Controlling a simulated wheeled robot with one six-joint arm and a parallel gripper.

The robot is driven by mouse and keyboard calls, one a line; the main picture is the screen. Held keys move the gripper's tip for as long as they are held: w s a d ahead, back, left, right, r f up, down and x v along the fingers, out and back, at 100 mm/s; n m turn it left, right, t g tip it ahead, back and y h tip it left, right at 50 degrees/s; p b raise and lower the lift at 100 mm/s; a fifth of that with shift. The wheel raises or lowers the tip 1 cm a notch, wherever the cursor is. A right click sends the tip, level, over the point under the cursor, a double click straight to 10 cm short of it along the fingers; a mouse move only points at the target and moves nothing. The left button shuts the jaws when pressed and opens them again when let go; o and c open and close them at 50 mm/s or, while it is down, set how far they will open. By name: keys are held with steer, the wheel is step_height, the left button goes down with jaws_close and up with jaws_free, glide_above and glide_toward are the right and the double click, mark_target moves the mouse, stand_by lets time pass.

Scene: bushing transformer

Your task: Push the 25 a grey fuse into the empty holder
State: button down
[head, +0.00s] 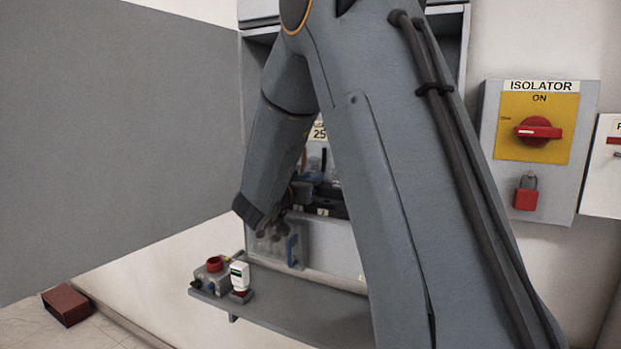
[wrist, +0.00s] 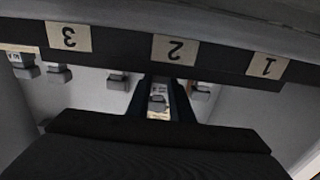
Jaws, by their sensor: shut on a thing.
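In the wrist view my gripper (wrist: 161,92) has two dark fingers closed on a small pale grey fuse (wrist: 158,104). The fuse sits between the fingers, in line with position 2 of a dark rail (wrist: 115,48). The rail bears labels 3 (wrist: 69,36), 2 (wrist: 178,49) and 1 (wrist: 268,65). Whether the fuse touches or is inside a holder I cannot tell, because the fingers cover that spot. The fuse's rating cannot be read. In the head view my arm hides most of the cabinet and the fuse.
Small grey blocks (wrist: 60,74) show beside the fingers in the wrist view. In the head view a grey shelf (head: 300,308) below holds a small box with a red top (head: 213,265) and a white bottle (head: 239,276). An isolator box (head: 540,150) is on the right wall.

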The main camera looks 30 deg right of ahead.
steer(key=shift+s+f, duration=0.1)
steer(key=shift+f, duration=0.65)
steer(key=c, duration=1.5)
jaws_free()
steer(key=shift+d, duration=0.1)
steer(key=shift+w+r, duration=0.15)
steer(key=shift+w, duration=0.05)
steer(key=shift+r, duration=0.1)
